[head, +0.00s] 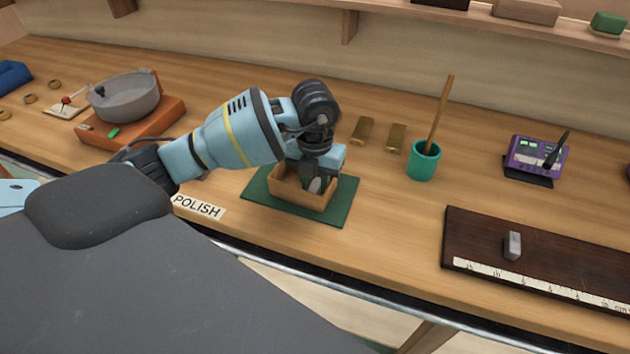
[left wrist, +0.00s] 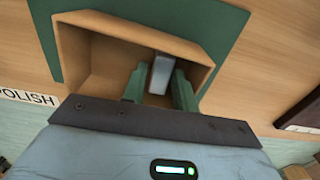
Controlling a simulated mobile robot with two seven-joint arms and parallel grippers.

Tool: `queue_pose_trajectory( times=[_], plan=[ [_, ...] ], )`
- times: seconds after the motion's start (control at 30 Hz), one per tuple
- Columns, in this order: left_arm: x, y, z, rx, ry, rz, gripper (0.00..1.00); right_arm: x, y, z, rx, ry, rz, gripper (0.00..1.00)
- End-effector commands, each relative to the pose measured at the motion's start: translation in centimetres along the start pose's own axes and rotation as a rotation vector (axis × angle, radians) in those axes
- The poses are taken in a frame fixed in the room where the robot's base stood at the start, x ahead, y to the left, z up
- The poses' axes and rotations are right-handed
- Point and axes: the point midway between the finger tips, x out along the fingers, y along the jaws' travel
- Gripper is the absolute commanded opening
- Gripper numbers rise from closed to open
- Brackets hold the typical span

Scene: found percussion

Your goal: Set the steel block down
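My left gripper (head: 313,180) reaches down into a small open wooden box (head: 290,192) on a green mat (head: 341,205). In the left wrist view the green fingers (left wrist: 160,88) stand on both sides of a grey steel block (left wrist: 161,72), close against it, inside the box (left wrist: 85,55). Whether the block touches the box floor is hard to tell. A similar small grey block (head: 512,245) stands on the dark board with a ruler at the right. My right gripper is not in view.
A "POLISH" label (head: 197,207) lies left of the mat. Two brass-coloured bars (head: 396,137) lie behind the box. A teal cup (head: 423,161) with a stick stands to the right, beside a purple device (head: 537,155). The dark board (head: 580,258) is at the right front.

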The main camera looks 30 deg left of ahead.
Motion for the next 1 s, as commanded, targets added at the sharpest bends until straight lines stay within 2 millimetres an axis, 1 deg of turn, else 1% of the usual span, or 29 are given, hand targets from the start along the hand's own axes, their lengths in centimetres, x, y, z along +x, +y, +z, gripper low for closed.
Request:
queue_pose_trajectory(
  times=[0.17,0.4,0.63,0.7,0.8,1.0],
  plan=[
    [-2.1,-0.1,0.1,-0.001,-0.006,-0.003,0.29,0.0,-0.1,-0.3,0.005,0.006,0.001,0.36],
    [-7.0,-0.1,0.1,0.000,-0.006,-0.003,0.29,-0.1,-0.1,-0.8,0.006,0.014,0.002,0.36],
    [-10.8,0.0,0.1,0.000,-0.005,-0.001,0.29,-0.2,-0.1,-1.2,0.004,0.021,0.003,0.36],
    [-11.5,0.0,0.1,-0.001,-0.004,-0.002,0.29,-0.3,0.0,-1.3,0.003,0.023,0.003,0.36],
    [-12.1,0.0,0.1,-0.001,-0.002,-0.001,0.29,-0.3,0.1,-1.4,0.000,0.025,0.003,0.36],
    [-12.2,0.0,0.0,-0.001,0.001,-0.001,0.29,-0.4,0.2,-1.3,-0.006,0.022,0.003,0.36]
  ],
)
